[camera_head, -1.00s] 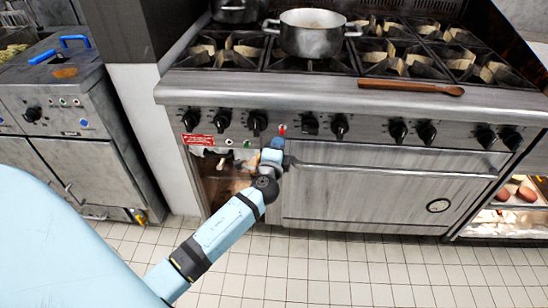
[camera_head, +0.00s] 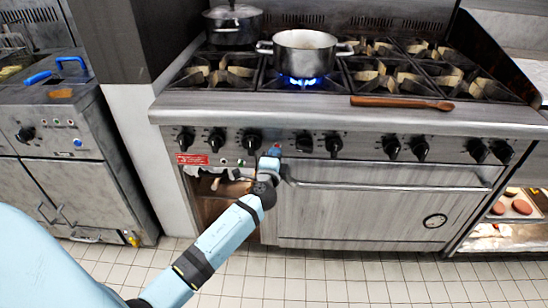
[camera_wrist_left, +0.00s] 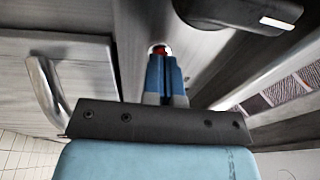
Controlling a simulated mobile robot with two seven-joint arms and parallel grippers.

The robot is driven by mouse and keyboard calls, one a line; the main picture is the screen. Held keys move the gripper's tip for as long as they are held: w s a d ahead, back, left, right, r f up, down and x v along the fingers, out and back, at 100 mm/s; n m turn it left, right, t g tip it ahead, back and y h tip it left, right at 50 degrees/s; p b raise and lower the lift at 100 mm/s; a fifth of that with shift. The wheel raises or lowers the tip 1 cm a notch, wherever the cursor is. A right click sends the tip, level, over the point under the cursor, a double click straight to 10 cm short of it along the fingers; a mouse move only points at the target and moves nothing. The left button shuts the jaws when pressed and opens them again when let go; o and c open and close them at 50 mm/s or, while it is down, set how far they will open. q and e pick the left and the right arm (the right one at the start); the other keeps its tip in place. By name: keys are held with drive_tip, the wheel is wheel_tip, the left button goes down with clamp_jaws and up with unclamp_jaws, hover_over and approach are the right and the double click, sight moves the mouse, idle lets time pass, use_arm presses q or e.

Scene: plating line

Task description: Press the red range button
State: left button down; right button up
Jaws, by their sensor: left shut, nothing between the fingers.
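The red range button (camera_wrist_left: 160,50) is a small red spot in a pale ring on the range's steel front panel, at the tips of my left gripper (camera_wrist_left: 166,62) in the left wrist view. The gripper's blue fingers are shut with nothing between them, and they partly cover the button. In the head view, my left gripper (camera_head: 271,158) is at the panel beside a black knob (camera_head: 253,142). A bit of red shows just above its tips. I cannot tell how far the button is pushed in. My right gripper is not in view.
A steel pot (camera_head: 302,50) stands on a burner with a blue flame (camera_head: 305,81) under it. A wooden spoon (camera_head: 402,102) lies along the range's front edge. A large black knob (camera_wrist_left: 245,12) is close to my left fingers. The oven door (camera_head: 370,205) is shut.

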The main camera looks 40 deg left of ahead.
use_arm(q)
drive_tip(key=shift+w+a+r, duration=0.2)
drive_tip(key=shift+a+r, duration=0.05)
drive_tip(key=shift+r, duration=0.05)
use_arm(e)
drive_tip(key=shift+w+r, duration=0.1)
use_arm(q)
drive_tip(key=v, duration=1.4)
drive_tip(key=shift+d+f, duration=0.15)
drive_tip(key=shift+f, duration=0.1)
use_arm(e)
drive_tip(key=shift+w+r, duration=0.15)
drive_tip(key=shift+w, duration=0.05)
use_arm(q)
drive_tip(key=shift+s, duration=0.1)
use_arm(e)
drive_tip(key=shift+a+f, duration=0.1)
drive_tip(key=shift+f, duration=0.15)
